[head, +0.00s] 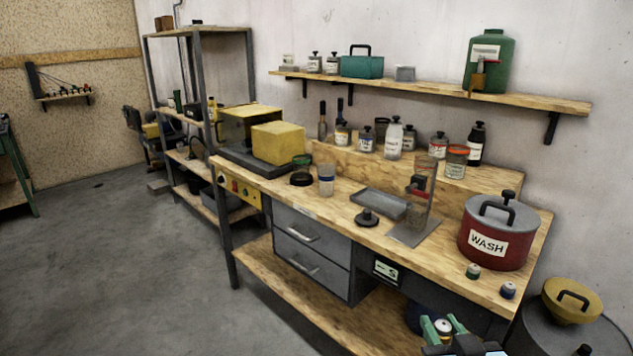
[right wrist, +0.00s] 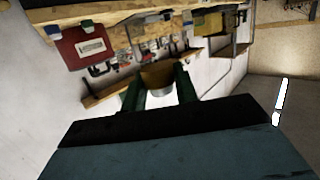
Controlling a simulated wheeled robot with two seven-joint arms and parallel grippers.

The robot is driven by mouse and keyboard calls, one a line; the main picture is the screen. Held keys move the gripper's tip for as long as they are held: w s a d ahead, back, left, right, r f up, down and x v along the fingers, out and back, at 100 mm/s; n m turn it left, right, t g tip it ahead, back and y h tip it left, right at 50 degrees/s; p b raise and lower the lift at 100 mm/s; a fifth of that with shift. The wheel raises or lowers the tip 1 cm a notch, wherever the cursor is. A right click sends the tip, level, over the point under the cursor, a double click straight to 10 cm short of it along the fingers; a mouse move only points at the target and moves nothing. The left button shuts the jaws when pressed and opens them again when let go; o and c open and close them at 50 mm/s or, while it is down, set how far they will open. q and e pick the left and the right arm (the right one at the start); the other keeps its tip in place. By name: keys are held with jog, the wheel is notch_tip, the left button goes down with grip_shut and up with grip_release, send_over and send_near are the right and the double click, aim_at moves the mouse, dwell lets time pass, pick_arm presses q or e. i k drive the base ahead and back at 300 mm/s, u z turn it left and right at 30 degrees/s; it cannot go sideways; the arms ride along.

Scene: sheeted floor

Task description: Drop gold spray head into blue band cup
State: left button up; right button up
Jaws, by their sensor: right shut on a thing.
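The blue band cup (head: 326,180) is a clear cup with a blue band, standing upright on the wooden bench near its front edge, left of the grey tray. My right gripper (head: 443,326) is at the bottom of the head view, in front of the bench and below its top. Its green fingers are shut on a small cap-like piece with a pale top. In the right wrist view this piece, the gold spray head (right wrist: 157,78), shows gold with a pale end between the fingers. It is well apart from the cup. My left gripper is not in view.
On the bench are a red WASH pot (head: 494,238), a green-sided cap (head: 473,271), a blue-sided cap (head: 508,291), a metal stand (head: 418,215), a grey tray (head: 380,203) and a black knobbed disc (head: 367,218). The bench front between the disc and the caps is mostly clear.

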aim_at(326, 193)
jog(key=u, duration=0.55)
jog(key=i, duration=1.55)
jog(key=z, duration=0.4)
jog(key=i, duration=0.9)
jog(key=z, duration=0.5)
